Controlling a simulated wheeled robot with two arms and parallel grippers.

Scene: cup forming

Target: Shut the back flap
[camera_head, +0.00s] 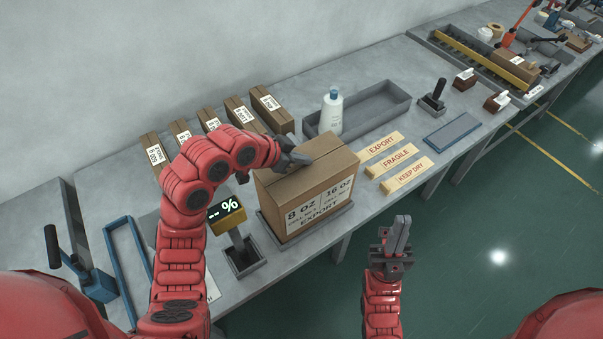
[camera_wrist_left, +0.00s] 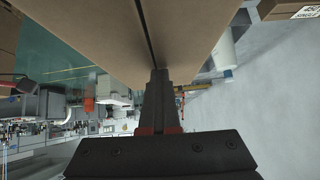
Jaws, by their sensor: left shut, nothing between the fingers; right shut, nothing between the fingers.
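A brown carton (camera_head: 322,205) printed "8 OZ", "16 OZ" and "EXPORT" stands upright on a grey base plate on the bench. Its top looks flat, with a seam across it, and the back flap (camera_head: 312,151) appears to lie down or nearly so. My left gripper (camera_head: 303,159) is shut and empty at the back left top edge of the carton, covering part of that edge. In the left wrist view its fingers (camera_wrist_left: 160,90) point at the brown cardboard (camera_wrist_left: 90,25) and its dark seam; contact cannot be told. My right gripper (camera_head: 399,228) is shut and empty, off the bench's front edge.
A display post (camera_head: 228,212) stands close left of the carton. Behind are several small brown boxes (camera_head: 268,104), a white bottle (camera_head: 331,113) and a grey tray (camera_head: 375,108). Label strips (camera_head: 398,160) lie to the right, beside a blue-grey pad (camera_head: 451,131).

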